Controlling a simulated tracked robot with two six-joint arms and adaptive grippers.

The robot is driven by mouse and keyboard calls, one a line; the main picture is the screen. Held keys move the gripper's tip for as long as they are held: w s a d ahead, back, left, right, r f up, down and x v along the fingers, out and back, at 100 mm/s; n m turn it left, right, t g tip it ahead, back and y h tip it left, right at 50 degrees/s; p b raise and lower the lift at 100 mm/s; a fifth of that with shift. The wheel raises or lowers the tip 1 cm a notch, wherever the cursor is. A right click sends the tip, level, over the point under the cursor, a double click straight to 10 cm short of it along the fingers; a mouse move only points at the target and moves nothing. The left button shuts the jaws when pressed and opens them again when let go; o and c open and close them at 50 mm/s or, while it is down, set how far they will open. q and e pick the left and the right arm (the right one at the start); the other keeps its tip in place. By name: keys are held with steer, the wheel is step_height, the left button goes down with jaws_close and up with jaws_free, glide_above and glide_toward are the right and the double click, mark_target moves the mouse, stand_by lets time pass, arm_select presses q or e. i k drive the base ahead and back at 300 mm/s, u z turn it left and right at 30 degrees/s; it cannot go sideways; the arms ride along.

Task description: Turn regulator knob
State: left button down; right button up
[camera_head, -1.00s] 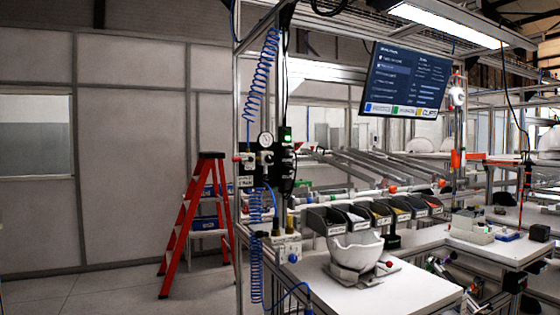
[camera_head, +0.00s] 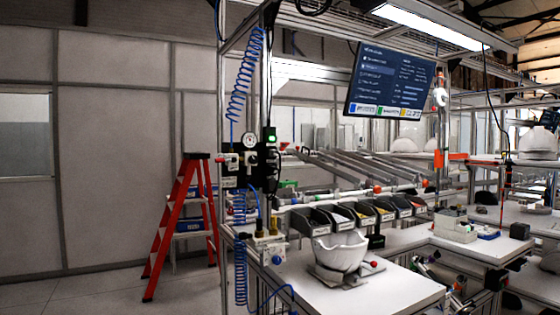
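The regulator unit (camera_head: 250,160) is a dark block with a round white gauge (camera_head: 249,140) on top, mounted on the workstation's upright frame left of centre. A green light (camera_head: 271,137) glows at its upper right. A small red part (camera_head: 220,160) shows at its left end. Which part is the regulator knob is too small to tell. Neither of my grippers is in view.
A workbench (camera_head: 400,290) holds a white helmet shell (camera_head: 340,250) on a fixture, with several dark bins (camera_head: 310,220) behind. Blue coiled hoses (camera_head: 240,85) hang beside the regulator. A red stepladder (camera_head: 183,225) stands left, with open floor before it.

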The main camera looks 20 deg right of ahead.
mark_target(253, 159)
steer(key=z, duration=0.05)
steer(key=i, duration=0.85)
